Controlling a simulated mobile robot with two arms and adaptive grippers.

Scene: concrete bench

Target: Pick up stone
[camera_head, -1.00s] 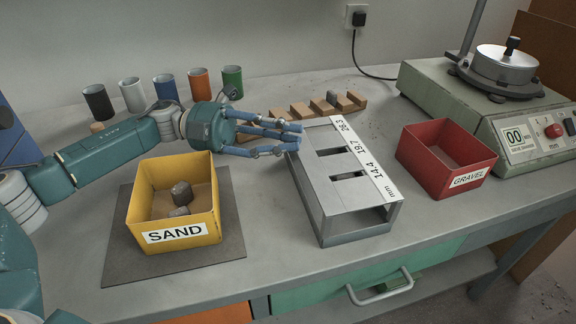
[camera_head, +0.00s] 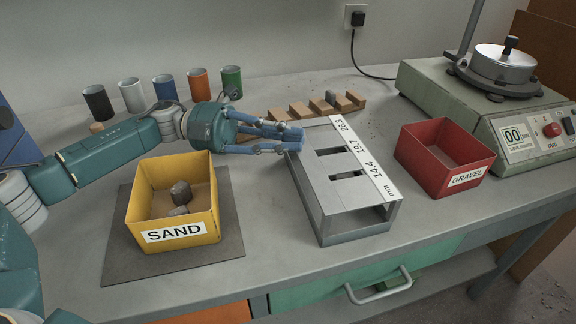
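Two grey stones lie in the yellow SAND box (camera_head: 146,205): a larger dark stone (camera_head: 180,193) and a smaller stone (camera_head: 178,211) in front of it. Another small grey stone (camera_head: 331,97) sits in the wooden notched rack (camera_head: 300,109) at the back. My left gripper (camera_head: 302,140) is at the left back edge of the metal sizing gauge (camera_head: 330,180), its blue fingers drawn close together. No stone shows between the fingers. Whether the tips touch the gauge cannot be told. My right gripper is out of view.
A red GRAVEL box (camera_head: 425,166) stands right of the gauge, beside the green sieve machine (camera_head: 500,95). Several coloured cups (camera_head: 165,88) stand along the back left. A dark mat (camera_head: 120,262) lies under the yellow box. Bare bench lies between yellow box and gauge.

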